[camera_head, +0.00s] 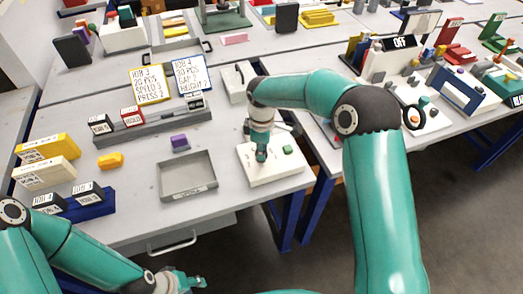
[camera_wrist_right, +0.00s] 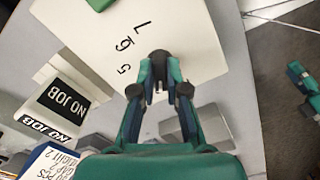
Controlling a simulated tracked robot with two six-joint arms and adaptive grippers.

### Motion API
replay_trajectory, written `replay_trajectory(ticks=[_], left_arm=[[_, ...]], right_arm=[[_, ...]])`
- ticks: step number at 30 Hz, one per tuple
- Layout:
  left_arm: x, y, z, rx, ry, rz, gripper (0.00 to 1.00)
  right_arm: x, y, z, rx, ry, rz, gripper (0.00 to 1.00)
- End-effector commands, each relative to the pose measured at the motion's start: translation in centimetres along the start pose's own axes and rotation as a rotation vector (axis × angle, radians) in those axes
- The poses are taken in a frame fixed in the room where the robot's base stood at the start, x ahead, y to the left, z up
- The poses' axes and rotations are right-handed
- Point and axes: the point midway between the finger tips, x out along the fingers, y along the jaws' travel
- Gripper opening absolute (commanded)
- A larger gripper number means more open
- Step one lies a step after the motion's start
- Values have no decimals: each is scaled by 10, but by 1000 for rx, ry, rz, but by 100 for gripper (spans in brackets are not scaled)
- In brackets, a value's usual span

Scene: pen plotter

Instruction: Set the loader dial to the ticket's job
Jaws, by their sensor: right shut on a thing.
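The loader (camera_head: 285,170) is a white panel at the near right of the table, with a green button (camera_head: 287,149). My right gripper (camera_head: 261,157) reaches down onto it from above. In the right wrist view its fingers (camera_wrist_right: 163,75) are shut on the dark loader dial (camera_wrist_right: 160,58), which they mostly hide. Printed numerals show beside it; its setting is unclear. A display (camera_wrist_right: 68,100) reads NO JOB. Two tickets stand on the table: a yellow-framed one (camera_head: 149,84) and a blue-framed one (camera_head: 188,75), both with small job text. My left gripper (camera_head: 190,283) is low at the near edge, its jaws unclear.
An empty grey tray (camera_head: 187,187) lies left of the loader. A purple block (camera_head: 180,142) and a yellow piece (camera_head: 110,160) lie behind it. A grey rack (camera_head: 155,125) holds labelled blocks. Several labelled boxes stand at far left. Another crowded table is at right, across a gap.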

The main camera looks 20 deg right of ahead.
Motion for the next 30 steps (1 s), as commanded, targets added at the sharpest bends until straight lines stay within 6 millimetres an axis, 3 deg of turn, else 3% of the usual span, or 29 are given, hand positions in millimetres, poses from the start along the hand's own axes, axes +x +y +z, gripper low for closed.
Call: replay_trajectory(ticks=[1,2,6,19,30], left_arm=[[0,0,0,0,0,0,40],[0,0,0,0,0,0,40],[0,0,0,0,0,0,40],[-1,0,0,0,0,0,40],[0,0,0,0,0,0,40]], right_arm=[[-2,2,-1,2,5,8,0],[-2,2,-1,2,5,8,18],[-2,2,-1,2,4,6,39],[-10,1,-1,1,2,4,39],[-76,2,-1,1,4,7,39]])
